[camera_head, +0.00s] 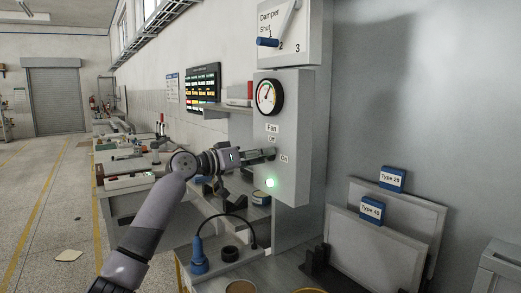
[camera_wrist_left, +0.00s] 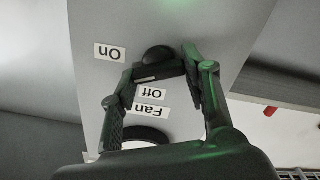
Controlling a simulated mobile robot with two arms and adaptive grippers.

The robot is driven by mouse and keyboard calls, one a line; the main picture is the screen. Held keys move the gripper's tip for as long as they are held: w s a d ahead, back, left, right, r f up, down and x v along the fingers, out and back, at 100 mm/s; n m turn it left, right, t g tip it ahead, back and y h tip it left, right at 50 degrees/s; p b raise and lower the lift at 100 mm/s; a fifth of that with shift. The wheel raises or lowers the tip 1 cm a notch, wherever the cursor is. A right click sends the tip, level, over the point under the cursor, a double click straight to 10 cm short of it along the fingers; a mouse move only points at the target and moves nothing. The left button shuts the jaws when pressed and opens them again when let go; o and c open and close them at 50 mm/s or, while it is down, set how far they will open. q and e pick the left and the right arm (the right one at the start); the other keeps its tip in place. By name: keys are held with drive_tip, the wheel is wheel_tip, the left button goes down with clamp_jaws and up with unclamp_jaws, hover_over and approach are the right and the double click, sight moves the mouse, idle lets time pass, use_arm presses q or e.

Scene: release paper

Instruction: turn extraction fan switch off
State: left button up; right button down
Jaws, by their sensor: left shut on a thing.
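The grey fan control box (camera_head: 293,115) hangs on the wall right of centre, with Fan, Off and On labels. My left gripper (camera_head: 266,154) reaches its front face beside these labels and hides the switch in the head view. In the left wrist view, which is upside down, the black fan switch (camera_wrist_left: 158,56) sits between the two fingers of my left gripper (camera_wrist_left: 161,72), and they are shut on it. Its exact setting is hard to tell. A green lamp (camera_head: 270,183) glows below the On label. My right gripper is not in view.
A dial gauge (camera_head: 269,96) sits above the switch, and a damper panel (camera_head: 284,47) with a blue-ended lever is higher up. Framed panels (camera_head: 382,245) stand at the lower right. A cluttered workbench (camera_head: 150,205) lies behind my left arm.

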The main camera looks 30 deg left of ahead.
use_arm(q)
drive_tip(key=shift+a+f+n+p, duration=0.1)
drive_tip(key=shift+n+p, duration=2.4)
drive_tip(key=shift+n, duration=0.75)
drive_tip(key=shift+a+n+p, duration=0.1)
drive_tip(key=shift+n+p, duration=2.4)
drive_tip(key=shift+n, duration=0.75)
drive_tip(key=o, duration=1.2)
drive_tip(key=shift+f, duration=0.1)
drive_tip(key=shift+c, duration=0.2)
